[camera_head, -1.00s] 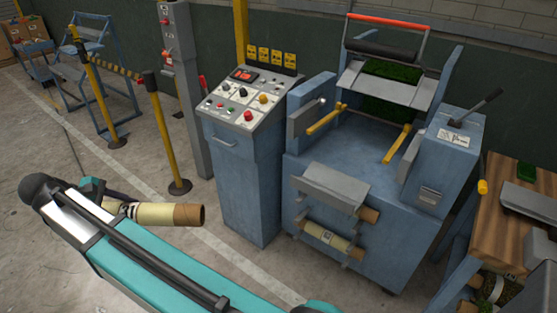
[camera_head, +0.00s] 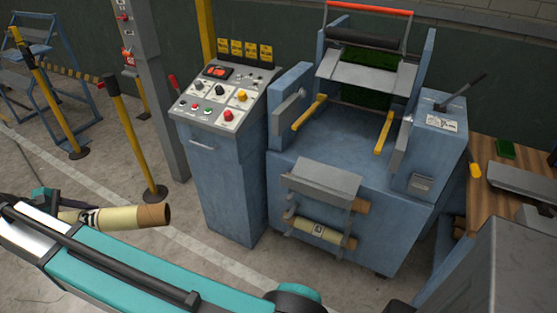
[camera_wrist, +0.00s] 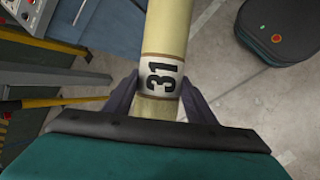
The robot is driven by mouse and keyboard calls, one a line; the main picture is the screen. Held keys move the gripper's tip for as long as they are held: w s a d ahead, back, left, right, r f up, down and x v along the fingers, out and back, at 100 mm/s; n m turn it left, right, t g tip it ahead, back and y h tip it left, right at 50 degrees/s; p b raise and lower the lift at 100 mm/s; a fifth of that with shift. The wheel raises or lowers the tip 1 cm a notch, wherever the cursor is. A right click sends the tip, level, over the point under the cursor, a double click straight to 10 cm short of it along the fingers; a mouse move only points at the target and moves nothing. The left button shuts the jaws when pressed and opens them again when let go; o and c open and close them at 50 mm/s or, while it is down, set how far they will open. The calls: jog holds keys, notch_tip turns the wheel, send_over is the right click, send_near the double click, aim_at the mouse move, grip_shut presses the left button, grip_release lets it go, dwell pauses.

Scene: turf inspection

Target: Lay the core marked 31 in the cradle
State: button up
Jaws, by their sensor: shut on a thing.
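A cream cardboard core (camera_head: 125,216) with a white label is in my gripper at the left of the head view. The wrist view shows the core (camera_wrist: 165,35) with a label reading 31. My gripper (camera_wrist: 161,100) is shut on it, one finger on each side of the label. The core is in the air, apart from the machine. The blue machine (camera_head: 345,165) has two yellow arms, left (camera_head: 310,112) and right (camera_head: 384,133), above its deck with nothing lying across them; they look like the cradle.
Other cores, including a lower labelled one (camera_head: 318,233), sit in the machine's front rack. A control console (camera_head: 222,140) stands left of the machine. A yellow post (camera_head: 135,140) stands behind the held core. A wooden bench (camera_head: 488,185) is at right. Floor between my arm and the console is clear.

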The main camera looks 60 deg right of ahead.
jog(key=shift+d, duration=0.1)
jog(key=s+d+f+m+g+y+p, duration=0.1)
jog(key=s+d+p, duration=0.15)
jog(key=d, duration=1.05)
jog(key=s+d+f+m+g+p, duration=0.15)
jog(key=s+d, duration=0.25)
jog(key=d, duration=0.9)
jog(key=s+d+f+m+g+y+p, duration=0.1)
jog(key=s+d+p, duration=0.15)
jog(key=d, duration=1.05)
jog(key=s+d+f+m+y+p, duration=0.1)
jog(key=s+d+f+p, duration=0.1)
jog(key=s+d, duration=1)
jog(key=s+d+f+m+y+p, duration=0.1)
jog(key=s+d+f+m+p, duration=0.1)
jog(key=s+d, duration=1)
jog(key=s+g, duration=0.1)
jog(key=s, duration=0.6)
jog(key=shift+d+f, duration=0.2)
jog(key=shift+d, duration=0.2)
jog(key=shift+d+f+b, duration=0.6)
jog(key=shift+f, duration=0.85)
jog(key=shift+d+f+b, duration=0.6)
jog(key=shift+f, duration=0.85)
jog(key=shift+d+f+b, duration=0.6)
jog(key=shift+f, duration=0.85)
